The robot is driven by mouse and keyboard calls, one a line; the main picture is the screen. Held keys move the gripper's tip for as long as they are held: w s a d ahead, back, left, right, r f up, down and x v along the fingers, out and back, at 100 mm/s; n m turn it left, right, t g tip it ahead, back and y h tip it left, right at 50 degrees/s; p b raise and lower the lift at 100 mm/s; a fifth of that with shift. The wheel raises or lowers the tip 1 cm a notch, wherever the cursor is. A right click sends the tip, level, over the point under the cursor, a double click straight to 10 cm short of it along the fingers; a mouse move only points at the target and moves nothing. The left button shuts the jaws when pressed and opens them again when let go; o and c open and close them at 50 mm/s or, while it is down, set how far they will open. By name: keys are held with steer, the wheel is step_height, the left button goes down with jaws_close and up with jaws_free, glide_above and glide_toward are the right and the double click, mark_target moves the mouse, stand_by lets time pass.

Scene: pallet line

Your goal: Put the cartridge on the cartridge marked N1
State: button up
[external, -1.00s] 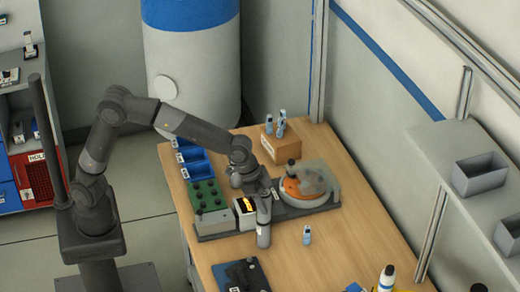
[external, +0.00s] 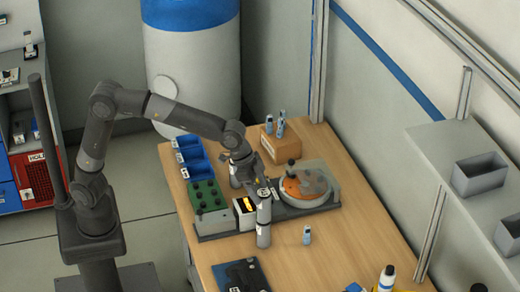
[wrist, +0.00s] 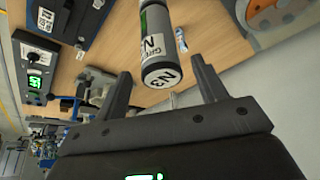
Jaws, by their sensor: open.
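A grey cartridge (external: 264,209) stands upright on top of a second grey cartridge (external: 263,236) on the table, forming a column that looks straight. In the wrist view the cartridge marked N3 (wrist: 155,48) shows its end and side label, with a green band further up. No N1 marking is readable. My gripper (external: 262,187) is at the upper part of the column in the external view. In the wrist view my gripper (wrist: 162,67) has its fingers spread on either side of the N3 cartridge, with gaps, not touching it.
A dark blue tray (external: 240,275) lies in front. The table between vial and tray is clear.

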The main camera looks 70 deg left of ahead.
steer(key=v, duration=0.6)
steer(key=s+a+r+n, duration=0.1)
steer(key=s+a+n, duration=0.1)
steer(key=s+a, duration=0.5)
steer(key=s+a+r+n, duration=0.15)
steer(key=s+a, duration=0.25)
steer(key=a, duration=0.7)
steer(key=s+a+f+n+t+y, duration=0.1)
steer(key=s+a+f, duration=0.2)
steer(key=s+a, duration=0.2)
steer(key=s+a+f+n+y, duration=0.1)
steer(key=s+a+f, duration=0.3)
steer(key=s, duration=0.7)
steer(key=shift+s+a+f+n+t+y, duration=0.2)
steer(key=shift+s+a+n+t+y, duration=0.15)
steer(key=shift+a+n, duration=0.45)
steer(key=shift+a, duration=0.15)
